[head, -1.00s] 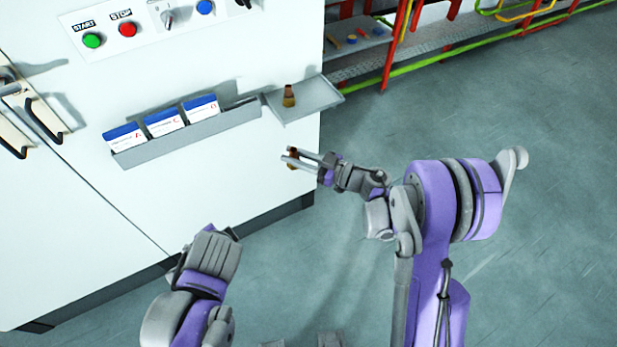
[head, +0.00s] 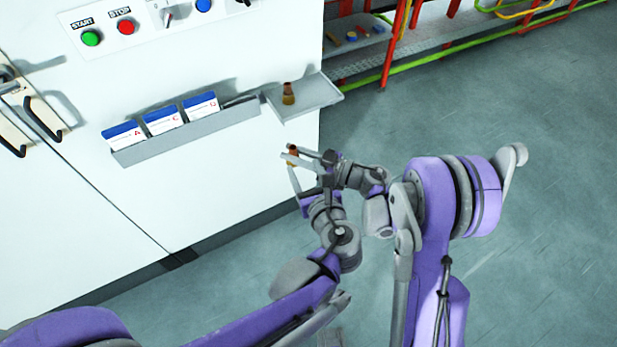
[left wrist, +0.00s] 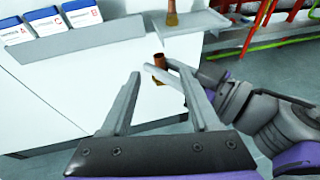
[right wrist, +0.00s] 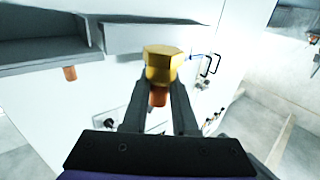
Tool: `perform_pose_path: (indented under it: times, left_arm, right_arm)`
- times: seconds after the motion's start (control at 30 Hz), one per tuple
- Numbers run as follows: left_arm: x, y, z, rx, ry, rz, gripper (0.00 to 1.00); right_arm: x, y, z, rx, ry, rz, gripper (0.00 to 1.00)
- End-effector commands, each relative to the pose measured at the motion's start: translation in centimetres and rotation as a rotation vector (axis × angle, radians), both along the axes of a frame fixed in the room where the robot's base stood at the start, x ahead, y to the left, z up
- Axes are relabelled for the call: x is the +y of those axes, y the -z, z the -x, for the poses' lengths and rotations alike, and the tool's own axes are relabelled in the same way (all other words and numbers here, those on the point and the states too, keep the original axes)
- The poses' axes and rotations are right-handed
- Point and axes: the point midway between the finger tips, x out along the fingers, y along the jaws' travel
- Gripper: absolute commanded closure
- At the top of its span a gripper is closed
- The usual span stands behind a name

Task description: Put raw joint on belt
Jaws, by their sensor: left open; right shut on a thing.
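My right gripper (head: 288,158) is shut on a joint (right wrist: 163,65), a brass hex fitting with a copper tube. It holds the joint in the air in front of the white cabinet. The held joint also shows in the left wrist view (left wrist: 157,66). My left gripper (left wrist: 160,76) is open and empty, its fingers on either side of the line to the held joint. It is close to the right gripper; contact cannot be told. A second copper-and-brass joint (head: 288,93) stands upright on the small grey side shelf (head: 318,92). No belt can be made out.
The white cabinet (head: 225,160) carries a rack (head: 190,132) of blue-and-white cards. Green START (head: 91,39) and red STOP (head: 126,27) buttons are above. A shelf with small parts (head: 360,38) stands behind red and green rails. The floor at right is clear.

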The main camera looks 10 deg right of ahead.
Motion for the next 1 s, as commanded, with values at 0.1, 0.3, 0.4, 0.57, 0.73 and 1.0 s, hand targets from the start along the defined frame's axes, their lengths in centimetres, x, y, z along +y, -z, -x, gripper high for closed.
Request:
perform_pose_path:
  times: [0.1,0.3,0.4,0.57,0.73,1.0]
  left_arm:
    - [0.5,0.7,-2.4,0.000,-0.006,0.000,0.38]
    - [1.0,1.8,-5.7,0.001,-0.004,0.001,0.38]
    - [1.1,2.2,-6.9,0.001,-0.004,0.002,0.38]
    - [1.3,2.5,-7.9,0.001,-0.002,0.003,0.38]
    - [1.3,2.6,-8.2,0.001,-0.002,0.003,0.38]
    - [1.3,2.5,-8.1,0.001,-0.001,0.003,0.60]
  right_arm:
    - [0.0,0.0,0.0,-0.001,0.000,-0.001,1.00]
    - [0.0,0.0,0.0,-0.001,0.000,-0.001,1.00]
    - [0.0,0.0,0.0,-0.001,0.000,-0.001,1.00]
    - [0.0,0.0,0.0,-0.001,0.000,-0.001,1.00]
    - [0.0,0.0,0.0,-0.001,0.000,-0.001,1.00]
    - [0.0,0.0,0.0,-0.001,0.000,-0.001,1.00]
